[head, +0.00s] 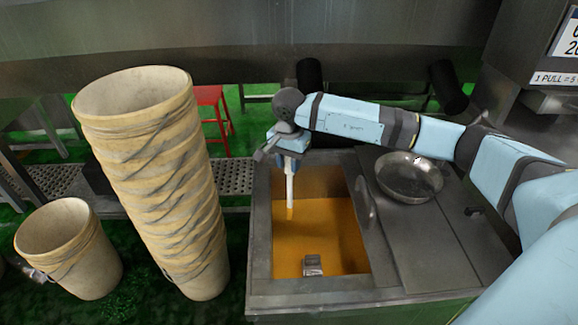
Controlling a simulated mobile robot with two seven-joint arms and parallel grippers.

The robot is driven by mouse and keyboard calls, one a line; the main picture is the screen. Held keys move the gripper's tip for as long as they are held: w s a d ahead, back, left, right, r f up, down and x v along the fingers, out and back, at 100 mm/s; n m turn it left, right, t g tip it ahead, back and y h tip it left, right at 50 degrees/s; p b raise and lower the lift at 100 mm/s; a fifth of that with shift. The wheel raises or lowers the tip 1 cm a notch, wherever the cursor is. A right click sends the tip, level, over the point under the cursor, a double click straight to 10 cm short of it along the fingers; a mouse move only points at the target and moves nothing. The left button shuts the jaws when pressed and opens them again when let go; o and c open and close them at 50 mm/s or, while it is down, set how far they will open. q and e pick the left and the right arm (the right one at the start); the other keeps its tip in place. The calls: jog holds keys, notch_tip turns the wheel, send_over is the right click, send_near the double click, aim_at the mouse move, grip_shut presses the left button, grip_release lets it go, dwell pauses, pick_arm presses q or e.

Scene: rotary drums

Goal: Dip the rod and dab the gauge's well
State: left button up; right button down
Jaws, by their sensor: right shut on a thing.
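My right gripper (287,149) is above the open tank (262,215) and is shut on a white rod (290,188). The rod hangs upright from it. Its lower end looks orange and is over or at the surface of the orange liquid (310,240); I cannot tell how deep it is. At the upper right is a grey metal housing (515,62) with a sign reading "1 PULL = 5", cut off by the edge. I cannot make out a gauge or its well for sure. My left gripper is out of view.
A shallow metal bowl (408,180) sits on the tank's right cover. A small metal block (313,266) shows in the liquid. A tall stack of tan buckets (165,170) and a single bucket (75,250) stand left. A red stool (212,98) is behind.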

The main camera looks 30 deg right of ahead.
notch_tip(320, 180, up, 10)
jog(key=p, duration=0.4)
jog(key=shift+f+p, duration=0.25)
jog(key=shift+p, duration=0.05)
jog(key=shift+r, duration=0.25)
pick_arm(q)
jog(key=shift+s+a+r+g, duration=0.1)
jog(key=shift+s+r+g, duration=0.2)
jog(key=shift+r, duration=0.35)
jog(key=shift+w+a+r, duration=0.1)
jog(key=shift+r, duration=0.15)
